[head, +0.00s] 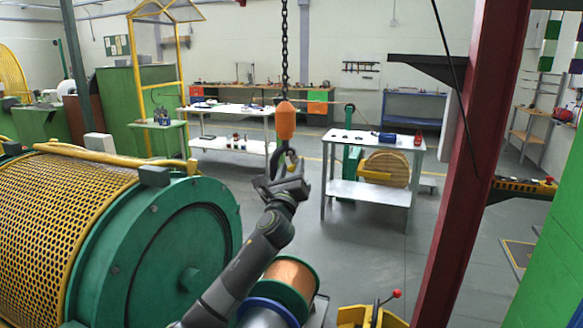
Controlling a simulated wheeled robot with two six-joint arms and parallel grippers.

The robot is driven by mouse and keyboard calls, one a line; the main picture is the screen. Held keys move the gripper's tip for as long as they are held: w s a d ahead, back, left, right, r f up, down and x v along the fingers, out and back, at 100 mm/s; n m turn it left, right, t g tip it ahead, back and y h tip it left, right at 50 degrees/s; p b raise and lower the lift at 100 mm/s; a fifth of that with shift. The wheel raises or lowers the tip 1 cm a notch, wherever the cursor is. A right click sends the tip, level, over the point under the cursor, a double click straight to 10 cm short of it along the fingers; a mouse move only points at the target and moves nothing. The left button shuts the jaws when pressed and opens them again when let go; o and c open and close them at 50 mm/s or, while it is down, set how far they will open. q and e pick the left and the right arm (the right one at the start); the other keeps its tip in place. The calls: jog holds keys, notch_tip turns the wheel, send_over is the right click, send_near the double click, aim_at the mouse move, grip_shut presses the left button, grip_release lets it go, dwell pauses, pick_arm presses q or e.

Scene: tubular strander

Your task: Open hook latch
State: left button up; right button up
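A crane hook (276,161) hangs from a dark chain (285,50) under an orange block (286,120), in the middle of the head view. The hook is dark and small here, and its latch cannot be made out clearly. My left gripper (282,174) is at the hook's lower part, its fingers pointing up and apart, so it looks open. The gripper overlaps the hook's bottom and hides part of it. Whether a finger touches the hook or latch cannot be told. My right gripper is not in view.
A green drum with a yellow mesh guard (80,200) fills the left. A dark red column (475,160) stands at the right. Workbenches (372,140) stand behind, with open grey floor between.

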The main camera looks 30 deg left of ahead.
pick_arm(q)
jog(key=shift+w+r, duration=0.1)
jog(key=shift+w, duration=0.05)
grip_shut()
